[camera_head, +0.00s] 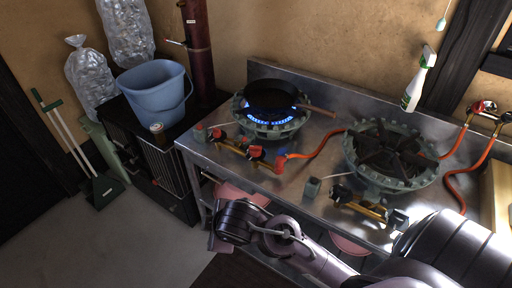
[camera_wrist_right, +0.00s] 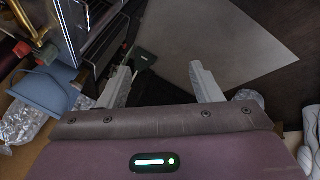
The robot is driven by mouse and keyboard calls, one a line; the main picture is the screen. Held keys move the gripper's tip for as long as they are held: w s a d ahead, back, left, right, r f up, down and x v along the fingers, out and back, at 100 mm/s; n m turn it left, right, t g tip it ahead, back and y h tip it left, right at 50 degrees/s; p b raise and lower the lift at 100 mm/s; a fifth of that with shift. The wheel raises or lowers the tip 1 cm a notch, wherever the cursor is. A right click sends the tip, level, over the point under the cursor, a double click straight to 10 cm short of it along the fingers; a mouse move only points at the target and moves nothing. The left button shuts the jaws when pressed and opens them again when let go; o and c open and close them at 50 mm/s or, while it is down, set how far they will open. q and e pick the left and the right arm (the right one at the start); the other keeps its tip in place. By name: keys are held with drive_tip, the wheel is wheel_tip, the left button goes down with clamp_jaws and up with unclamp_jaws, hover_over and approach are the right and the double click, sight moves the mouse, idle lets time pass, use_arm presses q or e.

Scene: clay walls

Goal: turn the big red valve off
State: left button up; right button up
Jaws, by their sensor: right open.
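The left gas burner (camera_head: 270,122) burns with blue flames under a black pan. Red knobs sit along its brass pipe at the front: a larger red knob (camera_head: 281,162) by the orange hose, a smaller red knob (camera_head: 255,152) beside it, and others farther left. I cannot tell for sure which is the big red valve. In the right wrist view, a red knob (camera_wrist_right: 22,49) and brass pipe show at the upper left edge. My right gripper (camera_wrist_right: 159,70) is open and empty, below and in front of the counter; its wrist shows in the head view. My left gripper is not in view.
The steel counter (camera_head: 320,180) holds a second, unlit burner (camera_head: 390,155) at right. Orange hoses run to gas taps (camera_head: 485,107) on the right wall. A blue bucket (camera_head: 155,92) stands on a black cabinet at left. Pink stools sit under the counter.

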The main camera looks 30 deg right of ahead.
drive_tip(key=w+a+n+t, duration=0.1)
drive_tip(key=w+a+n, duration=0.1)
drive_tip(key=w+n, duration=0.75)
drive_tip(key=n+g+h, duration=0.2)
drive_tip(key=n+g, duration=0.1)
drive_tip(key=n, duration=1)
approach(256, 148)
drive_tip(key=x, duration=0.9)
drive_tip(key=shift+w+f, duration=0.2)
